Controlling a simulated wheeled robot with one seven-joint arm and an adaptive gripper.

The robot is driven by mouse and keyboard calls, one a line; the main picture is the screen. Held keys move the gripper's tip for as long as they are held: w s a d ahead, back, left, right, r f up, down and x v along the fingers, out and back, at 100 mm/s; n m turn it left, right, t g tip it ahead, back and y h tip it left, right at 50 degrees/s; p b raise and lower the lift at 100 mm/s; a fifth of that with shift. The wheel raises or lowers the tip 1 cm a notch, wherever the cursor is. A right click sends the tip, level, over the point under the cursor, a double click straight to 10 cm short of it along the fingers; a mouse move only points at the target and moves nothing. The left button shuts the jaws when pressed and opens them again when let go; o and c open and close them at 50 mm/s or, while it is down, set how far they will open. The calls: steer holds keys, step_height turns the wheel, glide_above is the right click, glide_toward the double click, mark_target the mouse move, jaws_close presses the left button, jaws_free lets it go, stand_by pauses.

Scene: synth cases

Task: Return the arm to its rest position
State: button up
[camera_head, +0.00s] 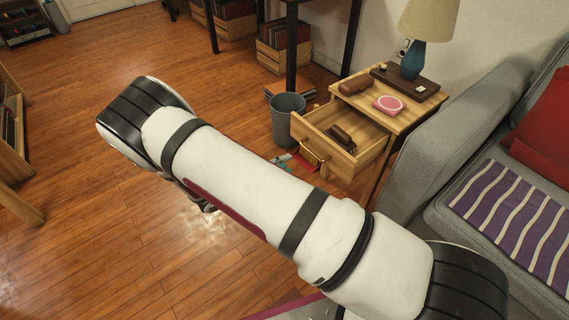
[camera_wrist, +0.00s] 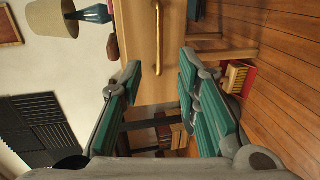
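My white arm (camera_head: 240,185) stretches across the middle of the head view, from lower right to upper left. My gripper (camera_wrist: 160,72) has two teal-padded fingers spread apart with nothing between them. In the head view it is mostly hidden behind the arm; a small teal part shows beside the drawer. The gripper faces the light wooden drawer front (camera_wrist: 142,45) with its brass handle (camera_wrist: 157,38). The handle appears beyond the fingertips and is not gripped. In the head view the drawer (camera_head: 345,142) stands open, with a dark brown object (camera_head: 342,137) inside.
The nightstand top (camera_head: 400,118) holds a lamp (camera_head: 412,62), a pink round item (camera_head: 389,104) and brown cases. A grey bin (camera_head: 288,120) stands left of the drawer. A grey sofa (camera_head: 440,150) is at the right. Open wooden floor (camera_head: 95,230) lies at the left.

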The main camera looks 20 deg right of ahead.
steer(key=s+d+r+m+g+y, duration=0.25)
steer(key=s+r, duration=0.25)
steer(key=r, duration=0.4)
steer(key=s+d+r+m+g+y, duration=0.1)
steer(key=s+d+r+g+y, duration=0.2)
steer(key=r, duration=0.5)
steer(key=s+d+r+m+g+y, duration=0.1)
steer(key=s+r+m+g, duration=0.15)
steer(key=s+r, duration=0.5)
steer(key=s+a+r+n+t+y, duration=0.1)
steer(key=s+a+r+y, duration=0.15)
steer(key=s, duration=0.55)
steer(key=s+a+r+t+y, duration=0.1)
steer(key=s+r+y, duration=0.25)
steer(key=s, duration=0.35)
steer(key=s+a+r+n+t+y, duration=0.15)
steer(key=s+r, duration=0.25)
steer(key=s, duration=0.4)
step_height(320, 180, up, 31)
steer(key=t+p, duration=0.3)
steer(key=p, duration=2.6)
steer(key=shift+w+d+y, duration=0.15)
steer(key=shift+y, duration=0.15)
